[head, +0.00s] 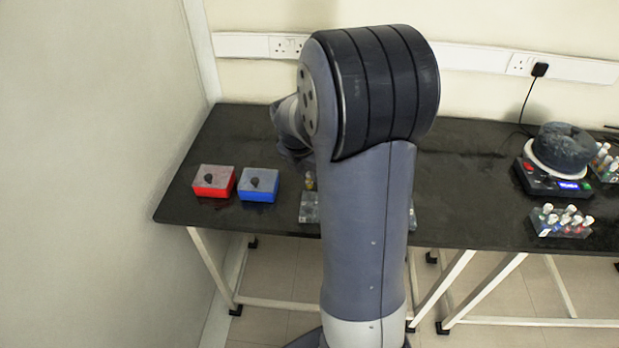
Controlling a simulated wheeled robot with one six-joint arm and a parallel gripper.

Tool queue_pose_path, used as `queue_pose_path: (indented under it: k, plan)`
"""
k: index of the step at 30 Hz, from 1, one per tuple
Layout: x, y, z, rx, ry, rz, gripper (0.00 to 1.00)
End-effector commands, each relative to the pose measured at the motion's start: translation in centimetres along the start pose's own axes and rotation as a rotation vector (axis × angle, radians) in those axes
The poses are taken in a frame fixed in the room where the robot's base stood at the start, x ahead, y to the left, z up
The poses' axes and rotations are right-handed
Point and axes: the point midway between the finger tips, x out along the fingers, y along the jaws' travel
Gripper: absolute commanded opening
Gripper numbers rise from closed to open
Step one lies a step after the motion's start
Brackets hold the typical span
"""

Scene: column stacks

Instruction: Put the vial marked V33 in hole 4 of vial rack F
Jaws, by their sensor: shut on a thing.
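My arm stands large in the middle of the head view and covers much of the work area. Part of my wrist shows left of the arm's upper joint; the gripper's fingers are hidden behind the arm. A small vial with a yellowish top (310,181) shows just left of the arm, below the wrist. I cannot tell whether it stands in a rack or is held. No marking such as V33 or F is readable.
A red box (213,190) and a blue box (258,196), each with a grey lid and dark knob, stand left. A rack with several vials (561,229) and a black scale with a round dark object (563,150) stand right. The black table (465,195) is bare between.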

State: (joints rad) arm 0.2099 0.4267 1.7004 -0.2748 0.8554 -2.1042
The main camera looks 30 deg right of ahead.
Motion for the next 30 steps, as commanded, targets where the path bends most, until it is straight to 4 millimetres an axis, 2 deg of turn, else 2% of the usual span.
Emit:
queue_pose_path:
  k: [8, 21, 30]
  plan:
    - [0.9, -0.2, -0.2, -0.031, 0.0, 0.009, 0.0]
    - [3.8, -0.1, -1.0, -0.03, 0.001, 0.008, 0.0]
    - [3.9, -0.1, -1.0, -0.029, 0.001, 0.008, 0.0]
